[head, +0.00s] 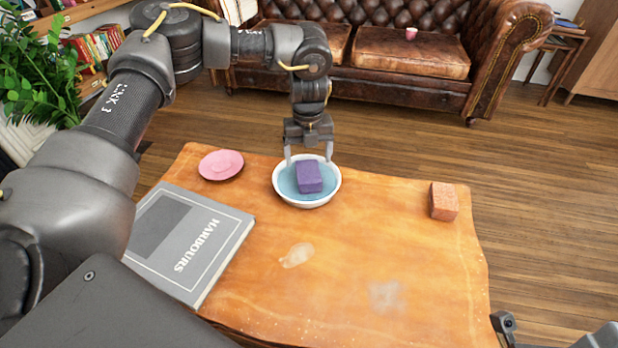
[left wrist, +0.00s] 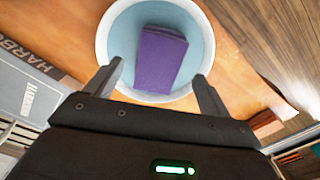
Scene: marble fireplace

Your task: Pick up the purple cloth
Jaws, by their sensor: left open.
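The purple cloth (head: 309,177) is a folded, block-shaped piece lying in a white bowl (head: 281,194) with a blue inside. The bowl stands near the far edge of the wooden table. My left gripper (head: 308,160) is open and points down over the far side of the bowl, its fingers apart. In the left wrist view the cloth (left wrist: 160,60) lies ahead of the two open fingers (left wrist: 160,88), with nothing between them and it. My right gripper cannot be made out; only a dark part shows at the bottom right corner of the head view.
On the table (head: 350,265) are a pink plate (head: 221,164) left of the bowl, a large grey book (head: 185,240) at the left and an orange-brown block (head: 444,201) at the right. A leather sofa (head: 410,55) stands behind.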

